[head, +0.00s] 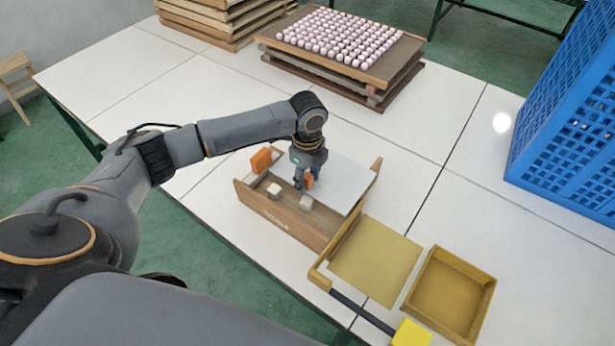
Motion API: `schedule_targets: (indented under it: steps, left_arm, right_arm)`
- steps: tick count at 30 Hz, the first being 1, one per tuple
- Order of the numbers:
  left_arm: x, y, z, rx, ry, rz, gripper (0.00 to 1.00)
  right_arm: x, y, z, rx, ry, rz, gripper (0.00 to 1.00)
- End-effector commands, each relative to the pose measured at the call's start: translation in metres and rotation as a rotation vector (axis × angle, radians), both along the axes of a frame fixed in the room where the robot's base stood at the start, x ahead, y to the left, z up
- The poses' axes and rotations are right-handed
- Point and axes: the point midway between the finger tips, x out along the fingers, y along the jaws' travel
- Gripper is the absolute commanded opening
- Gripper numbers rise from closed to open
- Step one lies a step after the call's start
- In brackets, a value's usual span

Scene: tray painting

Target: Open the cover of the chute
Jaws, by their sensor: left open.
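The chute is an open-topped wooden box (285,222) on the white table. A flat pale grey panel, seemingly its cover (340,185), lies over its right part; the left part is uncovered. My left gripper (302,186) points down over the box at the panel's left edge and is open. An orange piece (309,181) shows right beside its fingers; whether they touch it I cannot tell. Another orange piece (261,160) stands at the box's far left edge. Two small whitish blocks (274,190) show in the uncovered part. My right gripper is out of view.
A yellow board (375,258) and an empty yellow tray (489,295) lie in front right of the box. Behind is a tray stack with many pinkish balls (340,38). A blue crate (570,125) stands at right. The table's left side is clear.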

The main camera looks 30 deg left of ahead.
Motion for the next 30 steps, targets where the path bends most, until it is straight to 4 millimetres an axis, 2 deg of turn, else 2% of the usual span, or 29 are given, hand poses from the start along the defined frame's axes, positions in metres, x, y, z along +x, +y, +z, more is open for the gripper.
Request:
schedule_targets:
  steps: [1,2,8,17,30]
  left_arm:
    - [0.000,0.000,0.000,0.000,0.000,0.000,0.45]
    - [0.000,0.000,0.000,0.000,0.000,0.000,0.41]
    - [0.000,0.000,0.000,0.000,0.000,0.000,0.00]
    - [0.003,-0.001,0.000,-0.001,0.000,0.001,0.00]
    - [0.072,-0.011,-0.002,-0.001,-0.003,0.003,0.00]
  right_arm:
    - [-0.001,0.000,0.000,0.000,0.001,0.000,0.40]
    - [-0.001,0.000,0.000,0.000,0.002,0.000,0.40]
    - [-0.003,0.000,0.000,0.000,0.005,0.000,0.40]
    - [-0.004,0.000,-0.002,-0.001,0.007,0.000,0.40]
    - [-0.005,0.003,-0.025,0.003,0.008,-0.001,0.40]
